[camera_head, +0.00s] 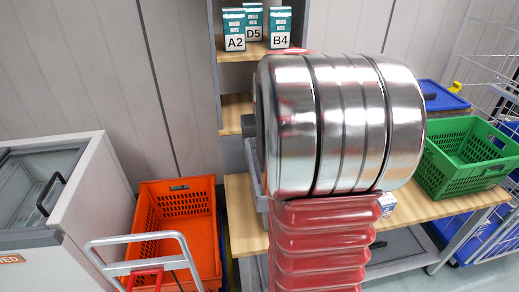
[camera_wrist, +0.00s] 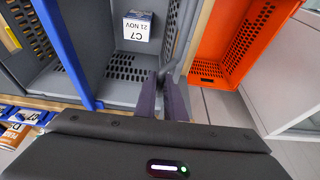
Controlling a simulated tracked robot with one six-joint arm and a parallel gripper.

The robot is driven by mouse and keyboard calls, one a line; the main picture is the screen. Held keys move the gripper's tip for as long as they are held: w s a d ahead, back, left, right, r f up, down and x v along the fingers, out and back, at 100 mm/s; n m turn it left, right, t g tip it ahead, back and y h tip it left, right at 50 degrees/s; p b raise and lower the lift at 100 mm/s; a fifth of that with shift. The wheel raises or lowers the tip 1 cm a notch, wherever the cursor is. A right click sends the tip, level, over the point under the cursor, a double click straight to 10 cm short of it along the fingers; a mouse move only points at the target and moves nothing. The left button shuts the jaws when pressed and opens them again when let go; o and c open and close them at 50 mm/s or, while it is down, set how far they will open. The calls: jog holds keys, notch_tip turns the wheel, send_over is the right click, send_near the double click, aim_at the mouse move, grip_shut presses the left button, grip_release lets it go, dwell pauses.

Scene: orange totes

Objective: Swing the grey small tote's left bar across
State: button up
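In the head view, my arm hides the gripper and most of the tote; a grey sliver (camera_head: 253,165) shows left of the arm.
An orange tote (camera_head: 178,205) stands left of the shelf, and also shows in the wrist view (camera_wrist: 233,40). A white cabinet (camera_head: 80,195) and a grey handle frame (camera_head: 137,240) are near it. A green crate (camera_head: 465,160) sits on the wooden shelf at right.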

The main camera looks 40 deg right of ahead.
jog(key=shift+s+d, duration=0.35)
jog(key=shift+d, duration=0.1)
jog(key=shift+s+d+f, duration=0.2)
jog(key=shift+s+d, duration=0.25)
jog(key=shift+d, duration=0.25)
jog(key=shift+s+d+f, duration=0.4)
jog(key=shift+s+d, duration=0.1)
jog(key=shift+d, duration=0.2)
